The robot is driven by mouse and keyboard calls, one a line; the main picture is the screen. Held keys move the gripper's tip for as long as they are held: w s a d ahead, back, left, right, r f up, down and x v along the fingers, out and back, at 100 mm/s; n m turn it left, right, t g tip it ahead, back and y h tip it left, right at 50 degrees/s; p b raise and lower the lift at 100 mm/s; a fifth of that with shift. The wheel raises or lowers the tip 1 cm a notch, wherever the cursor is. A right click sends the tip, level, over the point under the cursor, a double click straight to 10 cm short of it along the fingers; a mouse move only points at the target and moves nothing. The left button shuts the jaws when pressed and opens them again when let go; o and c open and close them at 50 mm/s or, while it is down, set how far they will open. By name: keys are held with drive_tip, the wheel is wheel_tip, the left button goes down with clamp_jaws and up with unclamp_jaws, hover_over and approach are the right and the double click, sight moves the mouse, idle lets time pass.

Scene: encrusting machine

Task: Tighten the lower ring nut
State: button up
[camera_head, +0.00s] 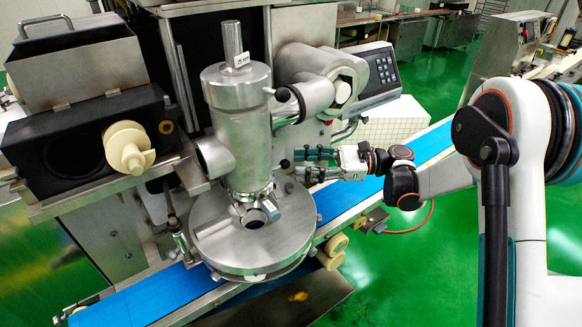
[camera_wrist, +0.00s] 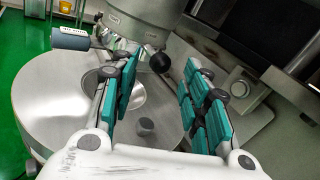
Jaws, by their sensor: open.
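The lower end of the upright steel cylinder (camera_head: 240,130) narrows to a metal collar above a round steel disc (camera_head: 245,240). This collar, which looks like the lower ring nut (camera_head: 248,192), is partly hidden. A black ball knob (camera_head: 284,163) stands out to the right of the cylinder's lower part. My gripper (camera_head: 302,164) is right of the cylinder, its fingers pointing left at the knob. In the wrist view, my open gripper (camera_wrist: 160,72) has teal-padded fingers apart, with the knob (camera_wrist: 160,62) showing between their tips. I cannot tell whether they touch it. Nothing is held.
A blue conveyor belt (camera_head: 352,197) runs under the disc. A side pipe with another black knob (camera_head: 283,94) and a keypad box (camera_head: 380,72) are above my gripper. A dark hopper (camera_head: 85,130) stands at the left. Green floor is open at the right.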

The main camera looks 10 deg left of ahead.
sight(280, 166)
drive_tip(key=shift+b+x, duration=0.3)
drive_tip(key=shift+x, duration=1.65)
drive_tip(key=shift+c, duration=0.4)
clamp_jaws()
